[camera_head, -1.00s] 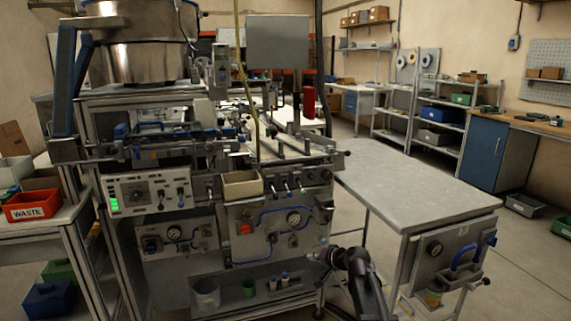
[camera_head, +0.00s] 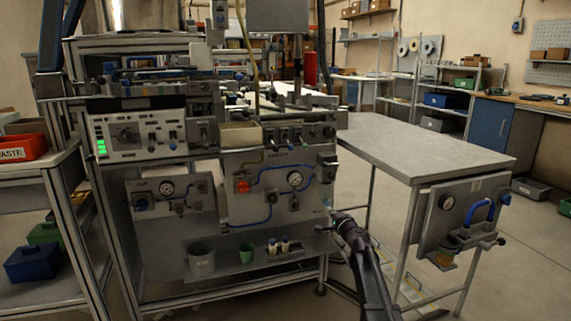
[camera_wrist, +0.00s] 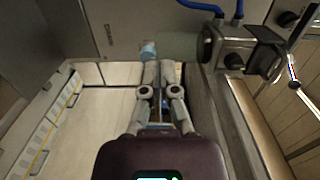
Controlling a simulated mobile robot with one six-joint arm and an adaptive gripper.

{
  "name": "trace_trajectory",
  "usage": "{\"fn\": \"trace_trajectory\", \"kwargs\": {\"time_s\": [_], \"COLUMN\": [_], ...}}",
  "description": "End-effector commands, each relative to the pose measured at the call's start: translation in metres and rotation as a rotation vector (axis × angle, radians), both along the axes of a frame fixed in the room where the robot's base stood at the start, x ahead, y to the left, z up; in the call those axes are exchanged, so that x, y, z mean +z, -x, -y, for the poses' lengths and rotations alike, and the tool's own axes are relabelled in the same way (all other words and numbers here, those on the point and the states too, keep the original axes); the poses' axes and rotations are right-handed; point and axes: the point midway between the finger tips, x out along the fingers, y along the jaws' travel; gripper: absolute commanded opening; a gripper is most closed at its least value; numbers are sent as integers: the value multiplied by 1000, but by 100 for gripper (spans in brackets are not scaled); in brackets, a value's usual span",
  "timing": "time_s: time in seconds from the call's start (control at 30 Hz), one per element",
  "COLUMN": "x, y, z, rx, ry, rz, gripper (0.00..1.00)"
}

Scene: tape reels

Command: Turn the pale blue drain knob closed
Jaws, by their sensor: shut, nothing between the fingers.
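A small pale blue knob (camera_wrist: 149,50) shows in the wrist view, at the end of a grey-green cylinder (camera_wrist: 180,46) joined to a metal block with blue tubing. My gripper (camera_wrist: 159,68) has its two fingers together just below the knob in that picture. I cannot tell whether the fingertips touch it. In the head view my gripper (camera_head: 338,219) is at the lower right corner of the machine (camera_head: 240,215). The knob is too small or hidden to make out there.
A grey-topped table (camera_head: 425,145) stands right of the machine, with a gauge panel (camera_head: 462,222) on its end. A shelf on the machine holds a grey cup (camera_head: 201,262) and a green cup (camera_head: 246,254). Open floor lies at the lower right.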

Motion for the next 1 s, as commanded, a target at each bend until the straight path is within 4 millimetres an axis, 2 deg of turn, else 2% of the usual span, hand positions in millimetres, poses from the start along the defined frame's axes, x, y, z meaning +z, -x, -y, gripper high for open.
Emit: {"fn": "trace_trajectory", "kwargs": {"time_s": [0.03, 0.13, 0.73, 1.0], "x": [-8, -10, -9, -9], "y": [-4, -8, -12, -29], "z": [3, 7, 8, 4], "rx": [-12, -29, -37, -37], "ry": [-15, -36, -44, -44], "rz": [1, 3, 4, 4], "gripper": [0, 0, 0, 0]}}
